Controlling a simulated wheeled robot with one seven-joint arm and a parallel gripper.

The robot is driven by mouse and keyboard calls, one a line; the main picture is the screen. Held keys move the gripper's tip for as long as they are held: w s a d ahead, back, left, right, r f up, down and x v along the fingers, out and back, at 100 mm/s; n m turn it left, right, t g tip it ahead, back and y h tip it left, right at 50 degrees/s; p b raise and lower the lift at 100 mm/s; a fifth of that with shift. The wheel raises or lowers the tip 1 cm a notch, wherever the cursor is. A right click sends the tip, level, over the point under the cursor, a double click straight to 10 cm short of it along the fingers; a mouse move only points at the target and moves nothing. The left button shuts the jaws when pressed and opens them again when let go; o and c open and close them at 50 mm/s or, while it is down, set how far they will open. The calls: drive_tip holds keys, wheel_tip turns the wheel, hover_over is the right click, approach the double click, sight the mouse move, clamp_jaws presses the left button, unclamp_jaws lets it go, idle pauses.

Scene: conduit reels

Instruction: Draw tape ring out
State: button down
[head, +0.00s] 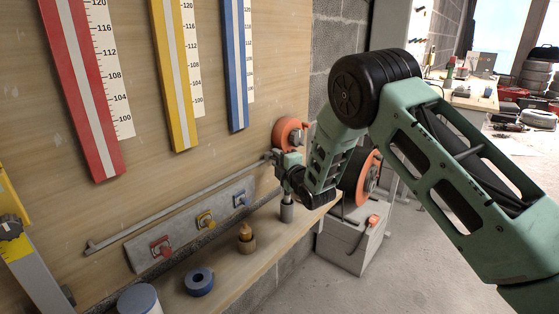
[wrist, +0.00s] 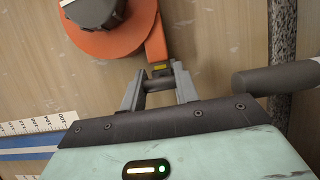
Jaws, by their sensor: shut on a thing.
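An orange reel (head: 288,133) with a grey hub is mounted on the wooden wall board. In the wrist view the orange reel (wrist: 112,32) fills the upper left, with an orange spout reaching down to my fingers. My gripper (wrist: 160,82) is shut on a small dark piece with a yellow mark, the tape ring (wrist: 160,72), right at the spout's end. The ring is mostly hidden between the fingers, and I see no clear length of drawn tape. In the head view my gripper (head: 282,160) is just below the reel, largely hidden by my wrist.
Red (head: 85,90), yellow (head: 175,75) and blue (head: 236,65) strips with scales hang on the board. The shelf holds a blue roll (head: 199,281). Another orange reel stands on a grey box (head: 350,240).

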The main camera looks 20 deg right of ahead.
drive_tip(key=s+a, duration=0.7)
drive_tip(key=a, duration=0.3)
drive_tip(key=s+a, duration=0.7)
drive_tip(key=a, duration=0.2)
drive_tip(key=shift+s+a+b, duration=0.2)
drive_tip(key=shift+a+b, duration=0.15)
drive_tip(key=shift+b, duration=0.05)
drive_tip(key=c, duration=1)
unclamp_jaws()
drive_tip(key=shift+c, duration=0.2)
drive_tip(key=v, duration=1.7)
drive_tip(key=shift+s+p, duration=0.15)
drive_tip(key=shift+p, duration=0.25)
drive_tip(key=shift+d, duration=0.1)
